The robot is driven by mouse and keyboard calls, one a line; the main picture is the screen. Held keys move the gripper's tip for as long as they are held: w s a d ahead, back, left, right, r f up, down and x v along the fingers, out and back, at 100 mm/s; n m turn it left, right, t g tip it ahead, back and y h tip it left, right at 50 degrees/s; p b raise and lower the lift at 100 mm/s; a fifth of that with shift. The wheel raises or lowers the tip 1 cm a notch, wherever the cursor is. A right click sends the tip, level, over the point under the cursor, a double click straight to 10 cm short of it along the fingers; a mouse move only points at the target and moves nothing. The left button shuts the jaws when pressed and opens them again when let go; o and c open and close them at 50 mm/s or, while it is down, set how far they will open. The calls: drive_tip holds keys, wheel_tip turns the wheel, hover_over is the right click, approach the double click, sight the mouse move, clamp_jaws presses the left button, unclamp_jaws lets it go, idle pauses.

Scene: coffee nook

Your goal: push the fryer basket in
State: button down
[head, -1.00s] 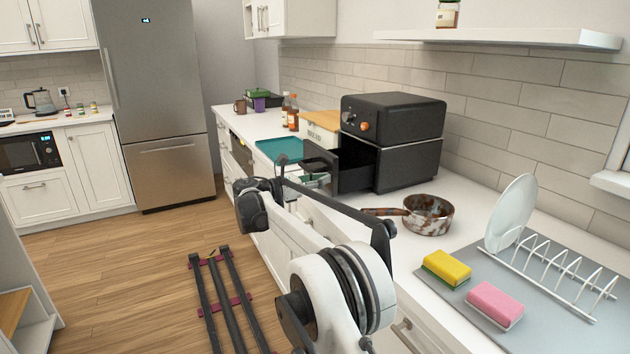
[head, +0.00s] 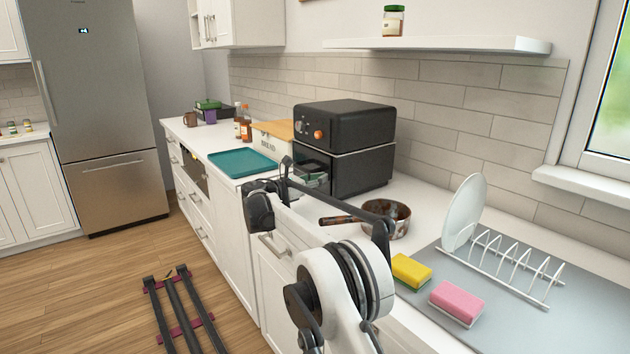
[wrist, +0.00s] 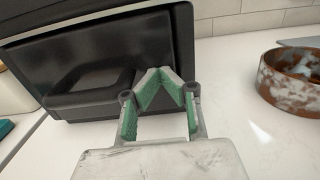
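The black air fryer (head: 350,125) stands on the white counter, with its orange-ringed knob on the upper front. Its basket front (head: 311,158) looks flush or nearly flush with the body; a small gap is hard to rule out. In the wrist view the dark basket front (wrist: 100,75) and its handle (wrist: 88,98) fill the upper left. My gripper (wrist: 161,72) is shut and empty, its green-padded fingertips meeting at or very close to the basket front, right of the handle. Contact cannot be told. In the head view my gripper (head: 316,180) is partly hidden by my arm.
A rusty pan (head: 388,217) sits right of the fryer, its handle pointing toward my arm. A teal tray (head: 243,163) and a bread box (head: 272,142) are to the left. Sponges (head: 411,271) and a dish rack (head: 515,265) are at the right.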

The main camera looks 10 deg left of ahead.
drive_tip(key=shift+w+d, duration=0.15)
drive_tip(key=shift+d, duration=0.05)
